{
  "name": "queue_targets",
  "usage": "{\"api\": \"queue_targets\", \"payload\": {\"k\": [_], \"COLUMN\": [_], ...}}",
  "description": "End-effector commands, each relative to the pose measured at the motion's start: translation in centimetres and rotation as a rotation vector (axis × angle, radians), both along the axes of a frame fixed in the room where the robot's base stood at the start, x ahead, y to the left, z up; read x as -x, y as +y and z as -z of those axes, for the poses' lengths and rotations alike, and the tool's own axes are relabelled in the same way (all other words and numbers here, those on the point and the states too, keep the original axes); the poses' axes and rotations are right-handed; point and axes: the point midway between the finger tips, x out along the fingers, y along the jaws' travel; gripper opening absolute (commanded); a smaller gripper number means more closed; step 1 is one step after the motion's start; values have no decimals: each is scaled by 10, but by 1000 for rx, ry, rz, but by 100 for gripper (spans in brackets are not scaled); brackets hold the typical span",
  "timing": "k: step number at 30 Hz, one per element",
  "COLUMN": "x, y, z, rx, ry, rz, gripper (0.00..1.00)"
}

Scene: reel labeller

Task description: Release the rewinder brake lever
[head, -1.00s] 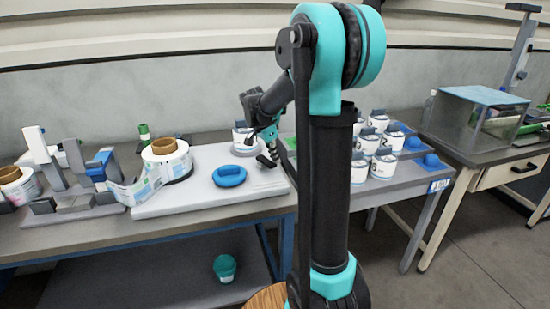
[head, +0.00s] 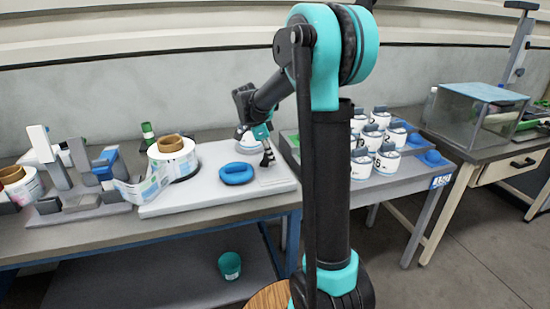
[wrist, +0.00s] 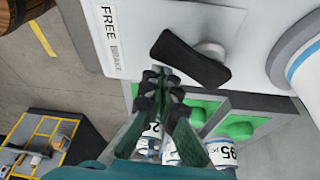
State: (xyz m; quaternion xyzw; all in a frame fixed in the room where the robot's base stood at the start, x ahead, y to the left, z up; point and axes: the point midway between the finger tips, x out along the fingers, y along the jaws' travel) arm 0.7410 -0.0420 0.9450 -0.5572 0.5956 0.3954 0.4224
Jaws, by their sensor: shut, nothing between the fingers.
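The brake lever is a black bar (wrist: 190,58) on a pale round hub (wrist: 211,49), standing on the white rewinder base. In the wrist view it lies diagonally, its upper-left end near the label (wrist: 110,38) reading FREE and BRAKE. My gripper (wrist: 160,78) is shut and empty, its fingertips just below the lever's left half in the picture. I cannot tell whether they touch it. In the head view, my gripper (head: 263,133) is small over the right part of the white base (head: 190,208), close to the lever, whose exact angle is unclear there.
A blue ring-shaped part (head: 236,174) lies on the base, left of my gripper. A large label reel (head: 173,158) stands further left.

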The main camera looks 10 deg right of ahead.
Motion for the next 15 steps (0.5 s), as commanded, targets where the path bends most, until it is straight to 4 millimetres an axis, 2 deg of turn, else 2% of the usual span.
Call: {"api": "queue_targets", "payload": {"k": [15], "x": [-1], "y": [13], "z": [0], "rx": [-3], "ry": [0], "rz": [-3], "gripper": [0]}}
